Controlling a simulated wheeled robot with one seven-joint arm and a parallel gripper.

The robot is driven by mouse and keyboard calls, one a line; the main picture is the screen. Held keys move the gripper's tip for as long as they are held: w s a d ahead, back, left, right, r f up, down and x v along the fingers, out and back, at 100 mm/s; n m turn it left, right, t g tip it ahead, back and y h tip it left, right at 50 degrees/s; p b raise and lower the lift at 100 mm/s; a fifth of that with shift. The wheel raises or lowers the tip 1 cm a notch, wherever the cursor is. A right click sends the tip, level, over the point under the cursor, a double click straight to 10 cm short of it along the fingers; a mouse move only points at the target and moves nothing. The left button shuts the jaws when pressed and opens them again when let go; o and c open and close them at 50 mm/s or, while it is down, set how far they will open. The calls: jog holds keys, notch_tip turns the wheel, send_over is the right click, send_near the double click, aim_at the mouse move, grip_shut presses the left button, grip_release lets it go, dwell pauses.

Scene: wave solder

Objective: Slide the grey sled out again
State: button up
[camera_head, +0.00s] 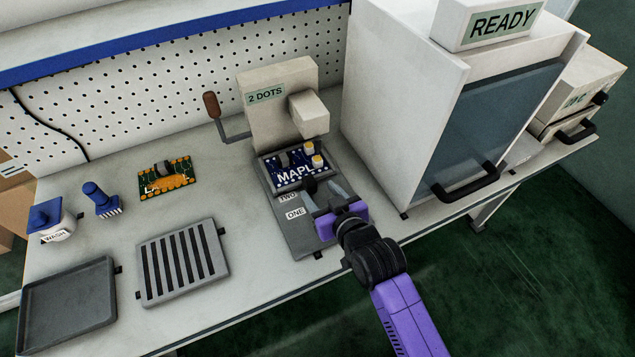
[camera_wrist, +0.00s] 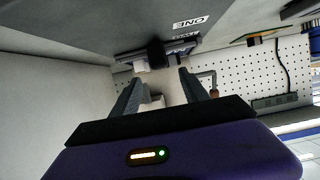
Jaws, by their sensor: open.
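The grey sled (camera_head: 265,178) sits at the foot of the beige "2 DOTS" machine (camera_head: 262,120), on a grey track (camera_head: 300,238) with labels "TWO" and "ONE". It bears a blue board (camera_head: 283,180) marked "MAPL", the rest of the word hidden, with yellow-topped parts. My gripper (camera_head: 327,187) is open at the sled's near end, over the track. In the wrist view, which looks upside down, my fingers (camera_wrist: 161,77) stand apart, with a dark knob-like piece (camera_wrist: 156,53) in line with the gap. I cannot tell whether they touch it.
A large cabinet (camera_head: 395,110) with a "READY" sign stands close on the right. A brown-handled crank (camera_head: 212,106) juts out left of the machine. A slotted rack (camera_head: 182,262), an empty tray (camera_head: 68,305) and a green board (camera_head: 166,179) lie to the left.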

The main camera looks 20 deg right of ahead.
aim_at(310, 180)
jog(key=shift+p+x, duration=0.3)
jog(key=shift+x, duration=3.55)
grip_shut()
